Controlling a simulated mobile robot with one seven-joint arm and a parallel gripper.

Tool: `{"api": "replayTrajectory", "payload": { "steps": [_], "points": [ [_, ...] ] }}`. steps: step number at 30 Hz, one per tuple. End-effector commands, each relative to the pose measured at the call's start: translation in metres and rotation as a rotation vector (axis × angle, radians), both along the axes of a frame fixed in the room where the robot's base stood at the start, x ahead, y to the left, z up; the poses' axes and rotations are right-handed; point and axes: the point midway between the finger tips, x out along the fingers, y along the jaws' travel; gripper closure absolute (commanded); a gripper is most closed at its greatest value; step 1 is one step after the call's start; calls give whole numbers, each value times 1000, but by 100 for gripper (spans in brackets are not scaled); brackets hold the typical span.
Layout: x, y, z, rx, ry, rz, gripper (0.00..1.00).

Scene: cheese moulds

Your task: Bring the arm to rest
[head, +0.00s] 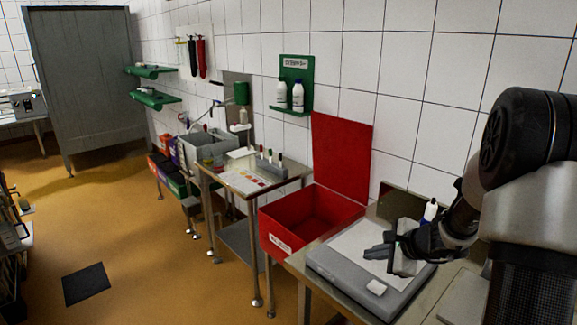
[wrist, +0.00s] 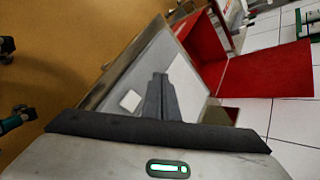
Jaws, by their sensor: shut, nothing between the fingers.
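My gripper (head: 378,252) is at the lower right of the head view, at the end of my bent arm. It is over a grey tray with a white surface (head: 350,246) on a metal table. In the wrist view the two dark fingers of my gripper (wrist: 160,78) lie together, with nothing between them. The tray (wrist: 196,62) lies beyond them. A small white block (head: 376,287) sits at the tray's front edge, apart from the fingers, and also shows in the wrist view (wrist: 131,100).
An open red box (head: 290,246) with its lid up stands left of the tray. A white bottle with a blue cap (head: 430,211) stands close behind my gripper. A metal table (head: 238,184) with small items is further left. The orange floor (head: 150,270) is largely clear.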

Motion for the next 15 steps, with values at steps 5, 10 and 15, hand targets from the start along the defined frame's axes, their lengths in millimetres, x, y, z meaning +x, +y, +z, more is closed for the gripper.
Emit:
{"api": "replayTrajectory", "payload": {
  "steps": [5,10,15],
  "points": [
    [-43,97,84,-214,-74,417,100],
    [-123,164,134,-476,-117,822,100],
    [-207,186,163,-778,-136,1166,100]
  ]
}}
